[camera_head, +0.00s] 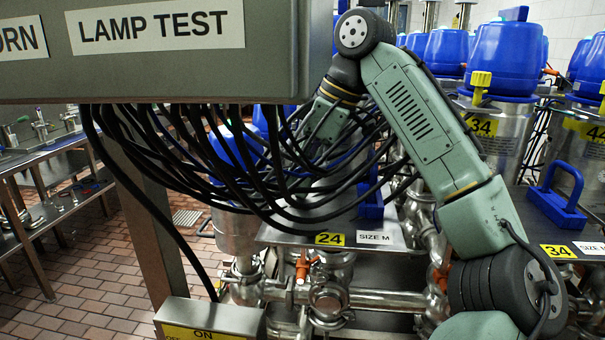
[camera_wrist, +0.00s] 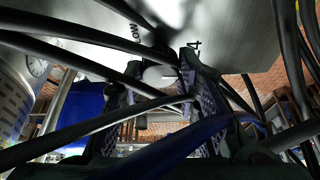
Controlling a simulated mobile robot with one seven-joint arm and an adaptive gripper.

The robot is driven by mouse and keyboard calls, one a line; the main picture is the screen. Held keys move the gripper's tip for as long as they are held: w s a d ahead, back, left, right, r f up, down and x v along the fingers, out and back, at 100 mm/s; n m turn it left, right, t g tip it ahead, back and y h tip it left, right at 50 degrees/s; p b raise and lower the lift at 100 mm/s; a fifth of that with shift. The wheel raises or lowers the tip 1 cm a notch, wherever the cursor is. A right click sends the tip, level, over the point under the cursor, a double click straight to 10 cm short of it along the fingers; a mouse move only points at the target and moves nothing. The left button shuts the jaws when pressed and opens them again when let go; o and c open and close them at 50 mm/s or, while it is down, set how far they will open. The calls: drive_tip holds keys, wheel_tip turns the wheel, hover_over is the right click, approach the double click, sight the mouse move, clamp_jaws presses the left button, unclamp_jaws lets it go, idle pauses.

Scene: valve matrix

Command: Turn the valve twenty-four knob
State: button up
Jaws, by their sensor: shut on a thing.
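In the wrist view a pale rounded knob (camera_wrist: 158,74) sits at a grey metal surface printed with "LOW" and a "4". My gripper (camera_wrist: 155,85) has one patterned finger on each side of this knob and is shut on it. Cables cross in front, so the contact is partly hidden. In the head view my arm bends down behind the hanging cables, and the gripper and knob cannot be made out there.
Many black cables (camera_head: 290,190) hang from the LAMP TEST box (camera_head: 160,60) around my forearm, and several cross close to the wrist camera. Steel pipes (camera_head: 385,300) run below the ledge.

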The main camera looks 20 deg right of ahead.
drive_tip(key=shift+n, duration=0.5)
drive_tip(key=o, duration=1.2)
drive_tip(key=shift+c, duration=0.2)
drive_tip(key=v, duration=0.7)
drive_tip(key=shift+w+d+r, duration=0.15)
drive_tip(key=shift+r, duration=0.05)
